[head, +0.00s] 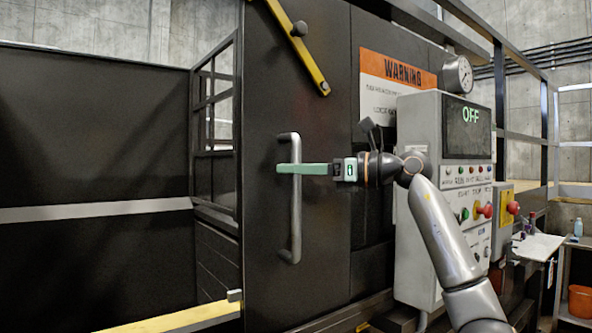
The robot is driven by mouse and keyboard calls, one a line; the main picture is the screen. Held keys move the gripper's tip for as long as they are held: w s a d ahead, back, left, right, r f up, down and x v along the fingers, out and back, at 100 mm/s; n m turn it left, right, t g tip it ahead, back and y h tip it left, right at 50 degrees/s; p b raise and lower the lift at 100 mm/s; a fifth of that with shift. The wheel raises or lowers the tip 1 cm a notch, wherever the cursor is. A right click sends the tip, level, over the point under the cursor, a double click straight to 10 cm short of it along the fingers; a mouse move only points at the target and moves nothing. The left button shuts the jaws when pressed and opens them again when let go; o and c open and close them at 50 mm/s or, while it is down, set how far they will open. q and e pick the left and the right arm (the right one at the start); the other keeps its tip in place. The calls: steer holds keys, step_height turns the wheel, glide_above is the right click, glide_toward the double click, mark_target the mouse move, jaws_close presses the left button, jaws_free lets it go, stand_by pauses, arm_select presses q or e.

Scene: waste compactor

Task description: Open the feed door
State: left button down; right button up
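The feed door (322,220) is a dark metal panel in the middle of the head view, with a long upright grey handle (295,225). It looks closed. A yellow bar (295,42) with a round grey knob slants across the door's upper part. My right gripper (288,169) reaches in from the right, its green fingers level across the handle's upper half. The near finger covers part of the handle and its tip passes to the left of it. The other finger is hidden, so the grip cannot be judged. My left gripper is not in view.
A grey control box (418,140) with an OFF display (470,130) and buttons stands right of the door, near my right arm. A warning sign (398,72) and a gauge (458,74) are above. Left of the door are a dark frame (214,110) and dark wall (90,130).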

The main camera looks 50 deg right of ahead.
steer(key=shift+o, duration=0.4)
steer(key=shift+f, duration=0.1)
steer(key=b+v, duration=0.3)
steer(key=v, duration=0.9)
steer(key=shift+s+b, duration=0.25)
steer(key=shift+b, duration=0.15)
steer(key=shift+d, duration=0.1)
